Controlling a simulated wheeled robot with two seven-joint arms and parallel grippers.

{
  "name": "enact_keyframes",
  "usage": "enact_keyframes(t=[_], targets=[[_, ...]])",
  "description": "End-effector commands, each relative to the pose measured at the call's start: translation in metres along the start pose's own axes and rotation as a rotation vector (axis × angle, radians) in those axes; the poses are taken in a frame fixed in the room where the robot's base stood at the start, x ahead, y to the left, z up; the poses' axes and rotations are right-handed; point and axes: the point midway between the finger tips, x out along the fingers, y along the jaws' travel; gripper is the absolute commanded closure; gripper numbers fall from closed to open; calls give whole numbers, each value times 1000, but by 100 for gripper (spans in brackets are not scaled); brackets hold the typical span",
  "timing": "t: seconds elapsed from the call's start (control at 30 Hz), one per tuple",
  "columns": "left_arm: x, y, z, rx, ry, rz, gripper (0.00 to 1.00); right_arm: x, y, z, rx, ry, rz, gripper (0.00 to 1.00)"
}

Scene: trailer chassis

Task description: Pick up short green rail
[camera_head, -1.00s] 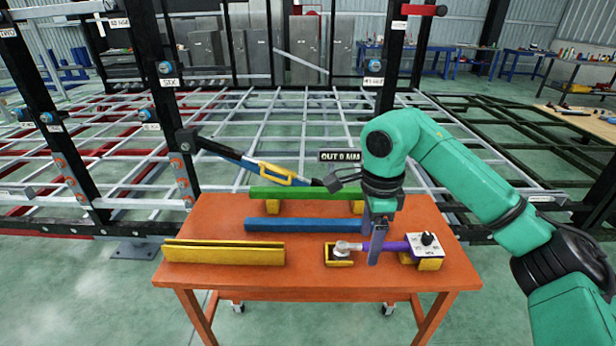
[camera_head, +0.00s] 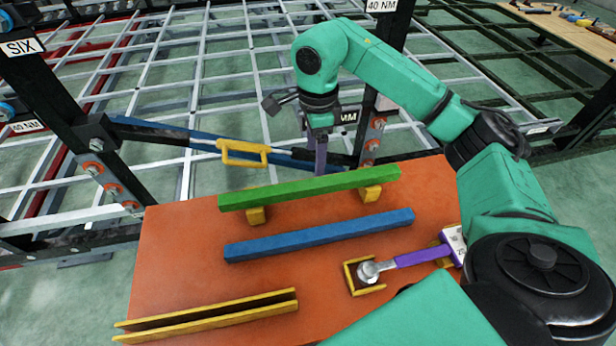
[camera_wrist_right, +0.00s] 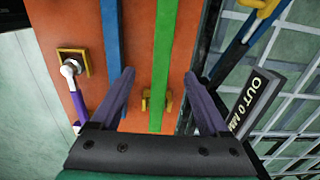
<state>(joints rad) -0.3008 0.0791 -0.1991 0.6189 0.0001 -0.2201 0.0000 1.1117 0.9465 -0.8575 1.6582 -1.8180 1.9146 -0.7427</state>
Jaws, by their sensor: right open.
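The short green rail (camera_head: 310,188) lies on two yellow supports (camera_head: 257,215) at the far side of the orange table. My right gripper (camera_head: 320,165) is just above and behind the rail's middle, pointing down. In the right wrist view the gripper (camera_wrist_right: 160,85) is open, its purple fingers apart, with the green rail (camera_wrist_right: 161,60) running between them and nothing gripped. My left gripper is not in view.
A blue rail (camera_head: 320,235) lies nearer on the orange table (camera_head: 180,270). A yellow channel (camera_head: 210,315) is at the front left. A purple-handled tool (camera_head: 415,257) rests at the right. The trailer frame stands behind.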

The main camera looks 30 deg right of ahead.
Motion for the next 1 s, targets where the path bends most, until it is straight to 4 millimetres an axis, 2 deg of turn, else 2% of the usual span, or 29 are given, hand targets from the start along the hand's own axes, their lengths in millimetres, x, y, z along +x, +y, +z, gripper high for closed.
enact_keyframes(t=[0.1, 0.23, 0.37, 0.5, 0.6, 0.77, 0.8, 0.87, 0.9, 1.0], targets=[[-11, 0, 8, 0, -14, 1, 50, 28, 1, -1, 0, 3, 5, 21], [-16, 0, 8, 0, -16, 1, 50, 50, 0, 0, -1, 1, 2, 21], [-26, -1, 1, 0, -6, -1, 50, 66, -1, 2, 0, 1, 4, 21], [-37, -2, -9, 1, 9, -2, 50, 94, -4, 4, -1, 0, 5, 21], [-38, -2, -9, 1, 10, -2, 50, 105, -4, 3, -1, -1, 1, 21], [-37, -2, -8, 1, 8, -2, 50, 107, -5, 3, -1, -2, -1, 21], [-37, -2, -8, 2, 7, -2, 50, 107, -5, 3, -1, -2, -1, 29], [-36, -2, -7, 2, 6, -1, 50, 107, -5, 3, -1, -2, -1, 52], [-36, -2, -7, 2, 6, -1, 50, 107, -5, 3, -1, -2, -1, 67], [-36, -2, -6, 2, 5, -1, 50, 106, -5, 4, -1, -2, -1, 100]])
